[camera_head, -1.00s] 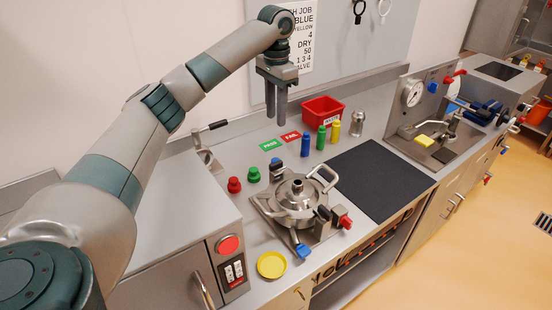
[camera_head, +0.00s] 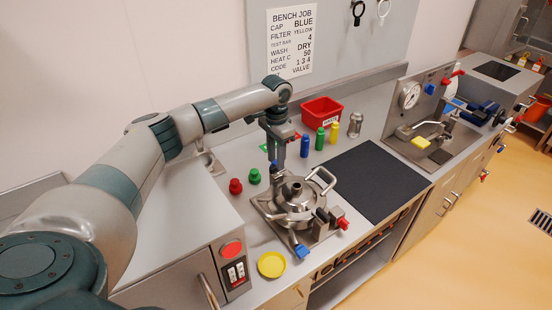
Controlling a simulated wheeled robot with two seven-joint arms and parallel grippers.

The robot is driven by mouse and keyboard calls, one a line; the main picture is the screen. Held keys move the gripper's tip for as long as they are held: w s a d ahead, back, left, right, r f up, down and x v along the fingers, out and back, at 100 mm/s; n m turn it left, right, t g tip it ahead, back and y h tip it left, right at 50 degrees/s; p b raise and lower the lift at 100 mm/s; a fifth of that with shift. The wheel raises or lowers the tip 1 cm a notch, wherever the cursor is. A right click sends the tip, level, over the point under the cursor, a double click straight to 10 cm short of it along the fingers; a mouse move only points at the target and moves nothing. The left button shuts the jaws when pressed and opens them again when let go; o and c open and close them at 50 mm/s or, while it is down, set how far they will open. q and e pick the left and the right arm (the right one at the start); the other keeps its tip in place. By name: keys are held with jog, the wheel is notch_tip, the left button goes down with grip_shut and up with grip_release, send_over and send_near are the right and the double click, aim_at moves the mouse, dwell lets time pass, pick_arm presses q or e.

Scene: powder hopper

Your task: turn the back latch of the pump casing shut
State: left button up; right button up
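The pump casing (camera_head: 292,205) is a round steel body with a central neck and loop handles, on a square plate on the bench. Its back latch (camera_head: 273,166) is a small dark piece with blue on it at the casing's far-left side, mostly hidden by my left gripper. My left gripper (camera_head: 276,160) points down right at this latch; I cannot tell whether it touches it or how far its fingers are apart. My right gripper is not in view.
Red (camera_head: 235,186) and green (camera_head: 254,176) caps stand left of the casing. A yellow dish (camera_head: 271,265) lies in front. The dark mat (camera_head: 375,178) is clear.

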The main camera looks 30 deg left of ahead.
pick_arm(q)
jog(key=shift+f, duration=1.05)
jog(key=shift+c, duration=0.7)
grip_shut()
